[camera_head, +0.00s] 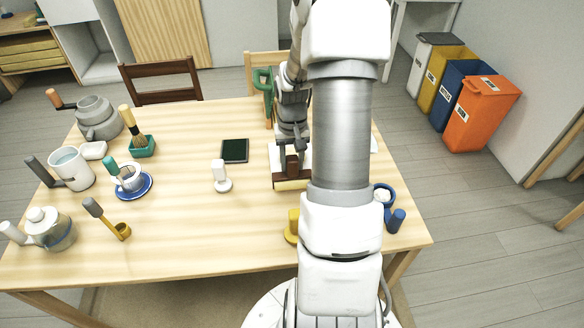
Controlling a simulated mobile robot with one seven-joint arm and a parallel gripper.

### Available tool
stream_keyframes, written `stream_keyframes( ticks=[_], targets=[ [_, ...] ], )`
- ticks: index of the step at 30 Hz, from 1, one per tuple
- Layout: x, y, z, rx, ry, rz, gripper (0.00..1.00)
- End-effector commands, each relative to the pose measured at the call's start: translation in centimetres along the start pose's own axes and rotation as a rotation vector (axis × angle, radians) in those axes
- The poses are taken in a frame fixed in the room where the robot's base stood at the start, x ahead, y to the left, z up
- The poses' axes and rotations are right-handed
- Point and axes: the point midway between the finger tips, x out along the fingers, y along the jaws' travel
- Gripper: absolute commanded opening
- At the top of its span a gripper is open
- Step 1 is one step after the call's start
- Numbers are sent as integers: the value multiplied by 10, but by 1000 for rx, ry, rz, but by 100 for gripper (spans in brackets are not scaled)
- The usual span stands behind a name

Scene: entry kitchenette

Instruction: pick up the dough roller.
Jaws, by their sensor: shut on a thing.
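My gripper (292,152) points down over the right part of the wooden table, left of my large arm link. It is shut on a dark brown upright piece (292,167), which looks like the handle of the dough roller. The piece stands at a low block with a white top, a dark brown band and a cream front (291,184). I cannot tell where the roller ends and the block begins, nor whether it is lifted clear. The fingertips are small and partly hidden.
Bins (482,113) stand right. My arm hides part of the table.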

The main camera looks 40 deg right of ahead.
Motion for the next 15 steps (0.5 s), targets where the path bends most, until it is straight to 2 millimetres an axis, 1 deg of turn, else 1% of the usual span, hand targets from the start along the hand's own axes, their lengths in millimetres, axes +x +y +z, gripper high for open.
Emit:
stream_keyframes(
  ticks=[1, 2, 9, 15],
  targets=[
    [-14, 0, -2, 1, 5, 0, 0],
    [-14, 3, -8, 2, 4, 0, 0],
    [-38, 17, -48, 2, 4, -1, 0],
    [-55, 28, -76, 2, 2, 0, 0]
  ],
)
